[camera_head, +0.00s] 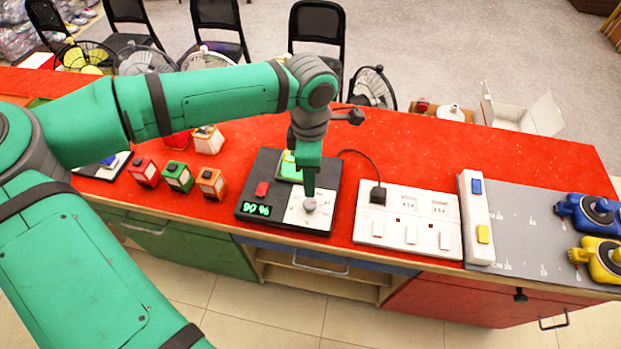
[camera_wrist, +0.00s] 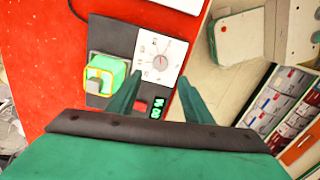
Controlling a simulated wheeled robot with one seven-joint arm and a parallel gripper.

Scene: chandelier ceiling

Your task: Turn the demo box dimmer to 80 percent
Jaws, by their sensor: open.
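The dark demo box (camera_head: 262,172) sits on the red counter. My gripper (camera_head: 309,186) points down over the dial plate, right at the knob. In the wrist view its open fingers (camera_wrist: 159,80) stand to either side, just short of the knob (camera_wrist: 160,62). I cannot tell whether they touch it.
A white power strip (camera_head: 407,222) with a black plug and cable lies right of the box. Small red, green and orange boxes (camera_head: 178,177) stand to its left. A grey board (camera_head: 540,232) with blue and yellow devices lies far right.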

